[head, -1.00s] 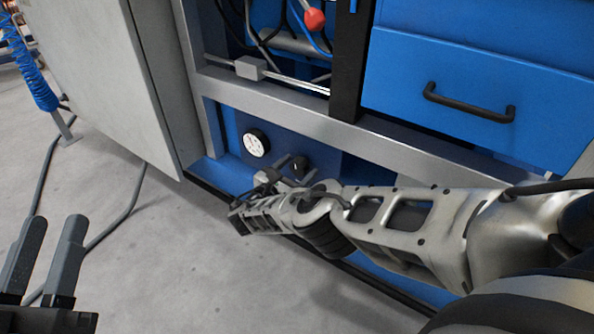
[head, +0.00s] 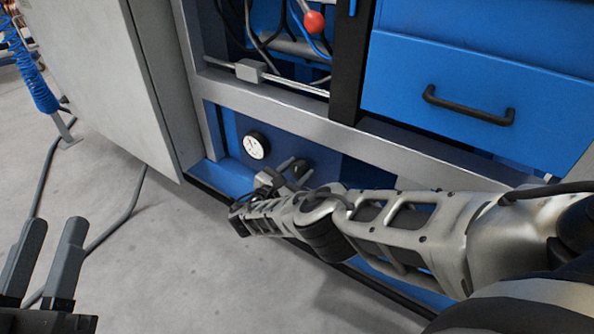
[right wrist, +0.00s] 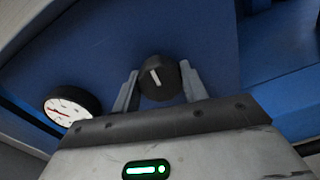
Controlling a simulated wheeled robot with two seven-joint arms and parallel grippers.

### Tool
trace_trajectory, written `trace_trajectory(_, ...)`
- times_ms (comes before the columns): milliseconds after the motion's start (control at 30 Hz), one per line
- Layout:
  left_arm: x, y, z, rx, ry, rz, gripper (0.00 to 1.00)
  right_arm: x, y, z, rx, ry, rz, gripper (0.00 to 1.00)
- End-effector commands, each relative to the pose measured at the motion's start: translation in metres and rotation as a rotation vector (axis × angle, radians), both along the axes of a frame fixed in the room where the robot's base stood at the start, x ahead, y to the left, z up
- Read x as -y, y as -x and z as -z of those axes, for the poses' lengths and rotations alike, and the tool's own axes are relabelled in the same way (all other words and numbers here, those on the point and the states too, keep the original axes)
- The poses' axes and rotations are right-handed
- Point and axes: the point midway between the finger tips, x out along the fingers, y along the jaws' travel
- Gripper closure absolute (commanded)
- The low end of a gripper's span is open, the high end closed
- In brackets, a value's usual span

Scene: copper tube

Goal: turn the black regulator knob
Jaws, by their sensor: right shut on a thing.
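The black regulator knob (right wrist: 159,78) sits on a blue panel and bears a white mark, slightly tilted in the right wrist view. In the head view the knob (head: 299,166) is mostly hidden by my right gripper (head: 290,170). In the right wrist view my right gripper (right wrist: 158,88) has one finger on each side of the knob and is shut on it. My left gripper (head: 52,255) is at the lower left of the head view, fingers apart and empty, far from the knob.
A round white gauge (head: 256,145) is on the panel left of the knob. A grey cabinet door (head: 100,70) stands open at the left. A blue drawer (head: 470,85) with a black handle is above right. Bare floor lies in front.

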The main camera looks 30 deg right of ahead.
Motion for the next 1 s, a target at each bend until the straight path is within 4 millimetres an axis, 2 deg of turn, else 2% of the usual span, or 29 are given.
trace_trajectory(533, -0.0008, 0.0006, 0.0066, -0.039, 0.007, 0.001, 0.64, -0.0006, 0.0009, 0.0014, 0.46, -0.194, 0.002, 0.8)
trace_trajectory(1000, -0.0012, -0.0001, 0.0048, -0.021, 0.003, -0.005, 0.64, -0.0013, 0.0003, 0.0009, 0.84, -0.351, 0.0, 0.8)
